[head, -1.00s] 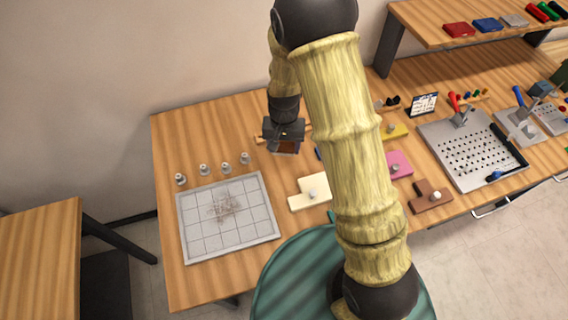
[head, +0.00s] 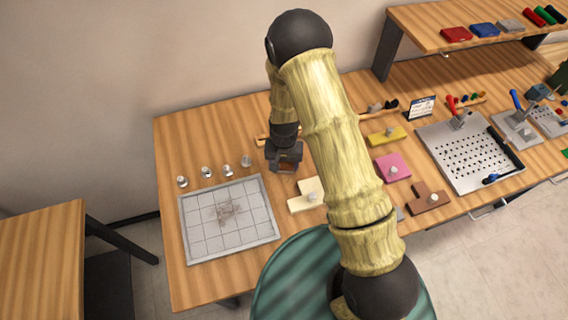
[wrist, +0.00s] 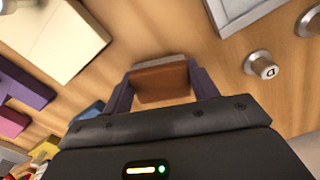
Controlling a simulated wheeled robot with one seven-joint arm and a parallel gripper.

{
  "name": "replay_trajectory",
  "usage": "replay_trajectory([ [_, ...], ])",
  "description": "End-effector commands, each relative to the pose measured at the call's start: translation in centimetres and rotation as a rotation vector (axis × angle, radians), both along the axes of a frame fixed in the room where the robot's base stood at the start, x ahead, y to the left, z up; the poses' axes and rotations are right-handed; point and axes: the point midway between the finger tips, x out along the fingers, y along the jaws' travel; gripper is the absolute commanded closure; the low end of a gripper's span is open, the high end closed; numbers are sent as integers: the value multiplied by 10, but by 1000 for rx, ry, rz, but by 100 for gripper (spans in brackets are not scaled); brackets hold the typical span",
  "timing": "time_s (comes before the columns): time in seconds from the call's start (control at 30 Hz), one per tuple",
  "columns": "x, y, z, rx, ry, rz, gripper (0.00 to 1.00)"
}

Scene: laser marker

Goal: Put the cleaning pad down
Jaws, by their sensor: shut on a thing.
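The cleaning pad (wrist: 162,84) is a small reddish-brown block with a pale grey edge. In the wrist view it sits between the two fingers of my gripper (wrist: 160,90), which are shut on it. In the head view my gripper (head: 285,164) points down low over the wooden table (head: 172,150), just right of the row of metal knobs and behind the cream block. The pad is mostly hidden there. It is close to the tabletop, but I cannot tell whether it touches.
A grey gridded plate (head: 200,240) with a dark smudge lies at front left. Several metal knobs (head: 207,172) stand behind it. A cream block (head: 305,200) lies in front of my gripper. Yellow (head: 380,138) and pink (head: 385,165) blocks lie to the right.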

Motion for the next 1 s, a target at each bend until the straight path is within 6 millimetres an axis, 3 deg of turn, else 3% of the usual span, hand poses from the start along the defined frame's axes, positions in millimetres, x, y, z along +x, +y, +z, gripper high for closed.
replay_trajectory([
  [0.7, -1, 0, -20, 0, 1, -1, 63],
  [0.73, -1, 0, -19, 0, 1, -1, 37],
  [0.8, -1, -1, -20, -1, 3, -1, 24],
  [0.83, -2, -1, -20, -2, 3, -1, 19],
  [1.0, -3, -3, -21, -5, 7, -2, 19],
])
